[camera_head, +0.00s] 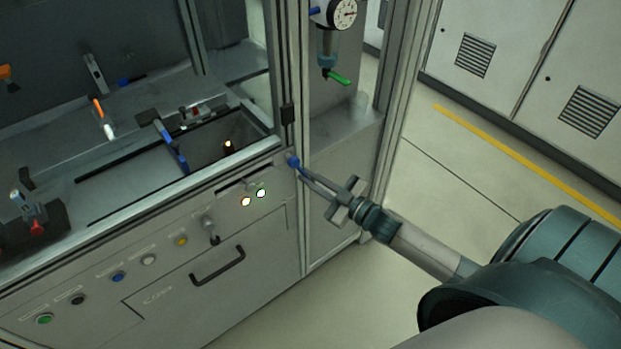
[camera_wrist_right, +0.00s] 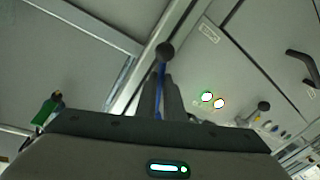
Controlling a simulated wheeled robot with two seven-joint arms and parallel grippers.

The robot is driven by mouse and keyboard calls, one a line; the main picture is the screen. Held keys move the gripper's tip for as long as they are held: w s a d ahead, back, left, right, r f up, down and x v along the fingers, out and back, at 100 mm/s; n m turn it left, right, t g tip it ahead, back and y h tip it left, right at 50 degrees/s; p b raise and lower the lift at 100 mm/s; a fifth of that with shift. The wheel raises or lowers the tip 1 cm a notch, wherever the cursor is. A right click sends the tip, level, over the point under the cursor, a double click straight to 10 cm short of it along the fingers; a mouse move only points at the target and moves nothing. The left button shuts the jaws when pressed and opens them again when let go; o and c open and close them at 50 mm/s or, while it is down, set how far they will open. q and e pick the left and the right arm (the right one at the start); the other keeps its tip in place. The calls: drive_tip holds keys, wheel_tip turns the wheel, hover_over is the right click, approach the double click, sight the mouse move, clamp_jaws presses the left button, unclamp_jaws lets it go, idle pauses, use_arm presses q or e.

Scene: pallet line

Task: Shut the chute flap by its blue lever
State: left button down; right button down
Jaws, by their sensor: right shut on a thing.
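My right gripper (camera_head: 297,163) reaches in from the right to the front corner post of the machine, with its fingertips at the blue lever (camera_head: 292,159). In the right wrist view the lever's thin blue shaft (camera_wrist_right: 160,76) runs between the two fingers (camera_wrist_right: 161,95), which are shut on it. A dark round knob (camera_wrist_right: 165,52) shows beyond the fingertips. A dark rectangular opening (camera_head: 208,140) lies in the machine deck left of the lever. I cannot tell for sure which part is the chute flap or how it stands. My left gripper is not in view.
The front panel (camera_head: 170,285) carries a black handle (camera_head: 217,265), several buttons and two lit lamps (camera_head: 254,197). A gauge (camera_head: 342,13) with a green-levered valve (camera_head: 337,77) hangs behind the lever. The floor at right is clear up to the grey cabinets (camera_head: 500,50).

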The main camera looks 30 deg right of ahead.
drive_tip(key=shift+a, duration=0.1)
drive_tip(key=shift+a+f+m, duration=0.3)
drive_tip(key=shift+a+m, duration=0.25)
drive_tip(key=shift+m, duration=0.45)
drive_tip(key=shift+s+a+f+m+t, duration=0.1)
drive_tip(key=shift+a+m+t, duration=0.35)
drive_tip(key=shift+m, duration=0.25)
drive_tip(key=shift+a+m+p, duration=0.45)
drive_tip(key=shift+a+m, duration=0.2)
drive_tip(key=shift+m, duration=0.25)
drive_tip(key=shift+s+a+m+t, duration=0.1)
drive_tip(key=shift+a+m+t, duration=0.25)
drive_tip(key=shift+a+m, duration=0.5)
drive_tip(key=shift+a+m+h+p, duration=0.4)
drive_tip(key=shift+a+m, duration=0.05)
drive_tip(key=shift+m, duration=0.8)
drive_tip(key=shift+a+r+m, duration=0.25)
drive_tip(key=shift+a+m, duration=0.1)
drive_tip(key=shift+m, duration=0.25)
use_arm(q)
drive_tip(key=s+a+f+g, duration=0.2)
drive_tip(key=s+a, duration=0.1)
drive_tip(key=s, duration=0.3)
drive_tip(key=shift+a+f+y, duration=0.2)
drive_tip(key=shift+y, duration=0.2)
use_arm(e)
drive_tip(key=shift+s+t, duration=0.1)
drive_tip(key=shift+t, duration=0.2)
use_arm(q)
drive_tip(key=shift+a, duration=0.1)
